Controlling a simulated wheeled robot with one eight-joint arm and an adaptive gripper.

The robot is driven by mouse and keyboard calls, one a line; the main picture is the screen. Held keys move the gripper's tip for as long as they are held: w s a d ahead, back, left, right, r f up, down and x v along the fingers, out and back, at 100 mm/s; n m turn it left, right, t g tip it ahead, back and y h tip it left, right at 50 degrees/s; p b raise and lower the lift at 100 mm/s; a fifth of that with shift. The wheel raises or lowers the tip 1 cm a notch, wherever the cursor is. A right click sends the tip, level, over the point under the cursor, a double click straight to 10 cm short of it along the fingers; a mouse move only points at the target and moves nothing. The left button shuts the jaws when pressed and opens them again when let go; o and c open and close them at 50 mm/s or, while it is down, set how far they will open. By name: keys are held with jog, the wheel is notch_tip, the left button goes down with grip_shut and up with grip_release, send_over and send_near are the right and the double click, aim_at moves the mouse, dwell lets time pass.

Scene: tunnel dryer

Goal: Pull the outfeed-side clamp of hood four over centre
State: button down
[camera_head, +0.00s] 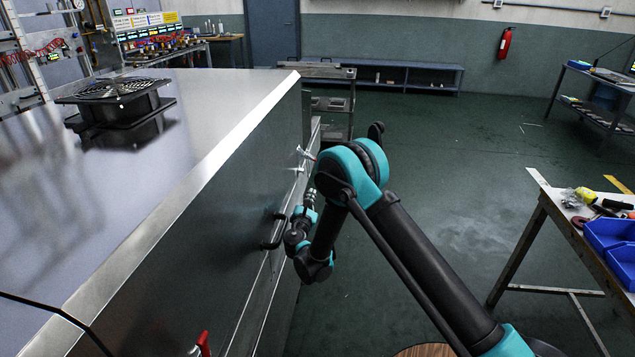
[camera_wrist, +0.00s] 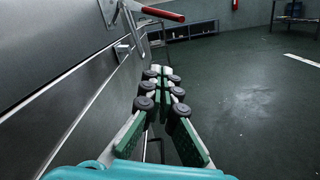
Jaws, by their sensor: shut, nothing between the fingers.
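The hood (camera_head: 215,200) is a large metal box with a shiny top and a dark side wall. A clamp (camera_head: 304,154) shows on its far side wall, partly behind my arm. In the wrist view a clamp's red handle (camera_wrist: 163,13) sticks out to the right from a metal bracket at the top. A metal catch (camera_wrist: 122,50) sits below it on the wall. My gripper (camera_wrist: 160,70) is shut and empty, below and apart from the red handle. It also shows in the head view (camera_head: 311,194), small and beside the wall. No label shows which hood this is.
A second red handle (camera_head: 203,343) is on the near part of the wall. A black grab handle (camera_head: 271,232) sticks out between. A fan (camera_head: 115,98) stands on top. A workbench (camera_head: 560,215) with blue bins is at right. The floor between is clear.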

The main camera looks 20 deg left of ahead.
jog(key=w+r, duration=0.4)
jog(key=w, duration=0.6)
jog(key=shift+w+a, duration=0.2)
jog(key=shift+a, duration=0.1)
jog(key=shift+d+r+n, duration=0.15)
jog(key=shift+r+n, duration=0.1)
jog(key=shift+n, duration=0.05)
